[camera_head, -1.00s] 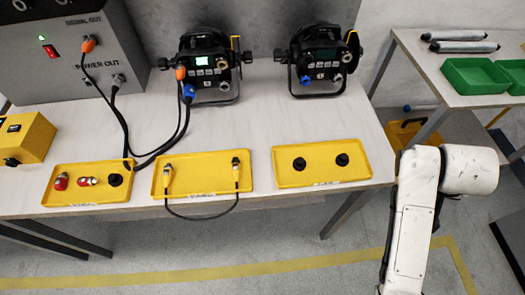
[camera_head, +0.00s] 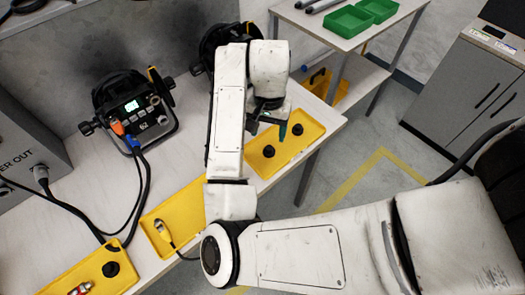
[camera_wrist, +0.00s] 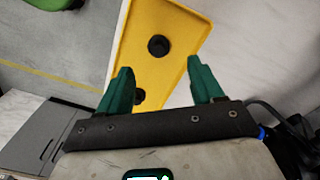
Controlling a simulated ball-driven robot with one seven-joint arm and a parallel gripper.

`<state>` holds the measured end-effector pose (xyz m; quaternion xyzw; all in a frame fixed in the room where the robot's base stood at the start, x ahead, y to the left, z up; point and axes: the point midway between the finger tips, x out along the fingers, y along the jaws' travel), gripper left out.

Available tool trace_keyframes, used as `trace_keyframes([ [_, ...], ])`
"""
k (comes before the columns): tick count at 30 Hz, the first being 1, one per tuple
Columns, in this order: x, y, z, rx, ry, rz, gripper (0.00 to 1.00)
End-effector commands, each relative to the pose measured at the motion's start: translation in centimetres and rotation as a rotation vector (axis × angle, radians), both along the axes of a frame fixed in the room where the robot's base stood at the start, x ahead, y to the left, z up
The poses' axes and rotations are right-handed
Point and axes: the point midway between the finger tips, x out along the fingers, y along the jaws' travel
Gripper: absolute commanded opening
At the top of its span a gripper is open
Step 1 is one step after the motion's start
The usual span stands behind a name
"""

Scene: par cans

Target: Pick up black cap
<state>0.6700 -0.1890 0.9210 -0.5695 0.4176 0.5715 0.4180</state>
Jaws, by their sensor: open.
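Two black caps, one nearer (camera_head: 268,151) and one farther (camera_head: 297,129), sit apart on the right yellow tray (camera_head: 262,172) in the head view. A third black cap (camera_head: 111,269) lies on the left yellow tray (camera_head: 125,284). My gripper (camera_head: 276,128) is over the right tray, above and close to its two caps. In the wrist view my gripper (camera_wrist: 159,64) has its green fingers spread wide with nothing between them. One cap (camera_wrist: 158,46) shows just beyond the fingertips. The other cap (camera_wrist: 138,96) is partly hidden by the left finger and gripper body.
The middle yellow tray (camera_head: 155,235) holds a cable and is partly covered by my arm. A par can (camera_head: 135,110) stands at the back of the table; another is mostly hidden behind my arm. A side table (camera_head: 345,38) with green bins (camera_head: 349,21) stands at the back right.

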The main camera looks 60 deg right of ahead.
Motion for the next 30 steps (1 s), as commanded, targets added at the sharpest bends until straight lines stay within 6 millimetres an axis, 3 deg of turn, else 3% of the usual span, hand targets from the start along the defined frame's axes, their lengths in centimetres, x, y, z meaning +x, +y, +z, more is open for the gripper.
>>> trace_keyframes([
  [3,0.0,0.0,-2.0,-0.003,0.003,0.003,0.66],
  [11,-0.1,0.0,-3.6,0.000,0.001,0.002,0.66],
  [19,-0.4,0.0,-7.3,0.000,0.001,0.003,0.66],
  [30,-0.3,-0.1,-8.1,-0.002,-0.002,0.001,0.64],
])
